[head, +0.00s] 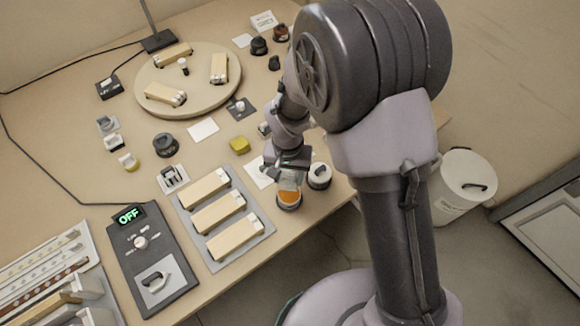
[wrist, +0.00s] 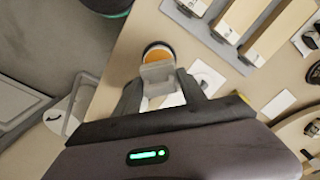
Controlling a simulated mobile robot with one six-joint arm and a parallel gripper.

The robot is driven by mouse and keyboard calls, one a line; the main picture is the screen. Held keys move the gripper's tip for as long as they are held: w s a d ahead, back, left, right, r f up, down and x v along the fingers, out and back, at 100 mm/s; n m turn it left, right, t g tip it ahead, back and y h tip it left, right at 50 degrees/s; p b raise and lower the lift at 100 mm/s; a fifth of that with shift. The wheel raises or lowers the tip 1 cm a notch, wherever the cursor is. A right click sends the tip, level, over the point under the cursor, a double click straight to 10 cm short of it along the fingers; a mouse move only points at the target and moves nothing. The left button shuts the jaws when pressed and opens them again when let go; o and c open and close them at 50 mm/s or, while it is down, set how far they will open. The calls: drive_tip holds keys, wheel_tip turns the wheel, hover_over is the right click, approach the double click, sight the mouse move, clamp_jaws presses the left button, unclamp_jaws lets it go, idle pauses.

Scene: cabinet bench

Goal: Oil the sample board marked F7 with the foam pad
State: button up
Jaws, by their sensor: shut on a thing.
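My gripper (head: 289,166) is shut on a pale grey block, seemingly the foam pad or its holder (wrist: 157,73). The block is at a dark round dish with orange content (head: 289,201), near the table's front edge. The dish also shows just beyond the block in the wrist view (wrist: 158,50). I cannot tell whether the pad's hidden underside touches the orange content. Three pale wooden boards, one of them the middle board (head: 218,212), lie on a grey tray (head: 206,253). Three more lie on a round turntable (head: 200,108). Their marks are too small to read, so I cannot pick out F7.
A white round pot with a dark top (head: 319,176) stands right of the dish. A yellow block (head: 240,144) and white cards are behind. A dark panel reading OFF (head: 150,262) lies left of the tray. A white bin (head: 462,187) stands on the floor.

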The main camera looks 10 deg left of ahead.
drive_tip(key=shift+d+f, duration=0.1)
drive_tip(key=shift+d, duration=0.15)
drive_tip(key=shift+f, duration=0.25)
wheel_tip(320, 180, down, 6)
drive_tip(key=b, duration=0.4)
drive_tip(key=shift+w+a+r, duration=0.15)
drive_tip(key=shift+r, duration=0.15)
drive_tip(key=shift+f+b, duration=0.6)
idle(1.1)
wheel_tip(320, 180, up, 7)
drive_tip(key=p, duration=0.5)
drive_tip(key=shift+r, duration=0.15)
